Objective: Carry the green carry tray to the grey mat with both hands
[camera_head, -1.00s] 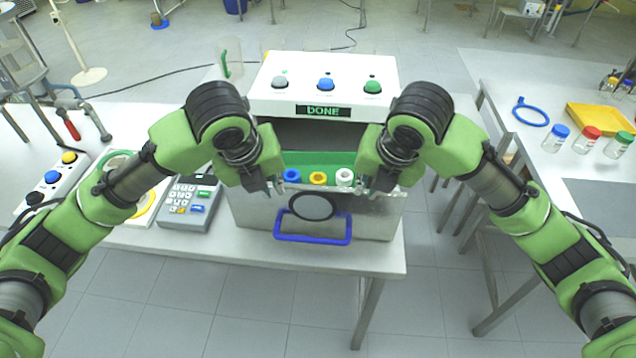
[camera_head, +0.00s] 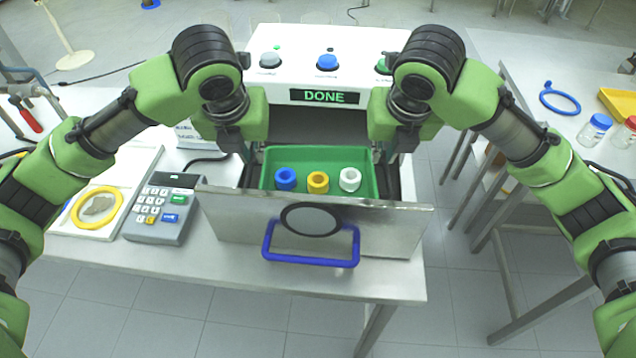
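I cannot clearly make out the grey mat.
The white device (camera_head: 400,45) shows "DONE" above the drawer. The drawer front (camera_head: 215,215) has a blue handle (camera_head: 310,259). A keypad (camera_head: 160,212) stands to the left. The right-hand table holds a blue ring (camera_head: 560,98), capped jars (camera_head: 594,131) and a yellow tray (camera_head: 618,102).

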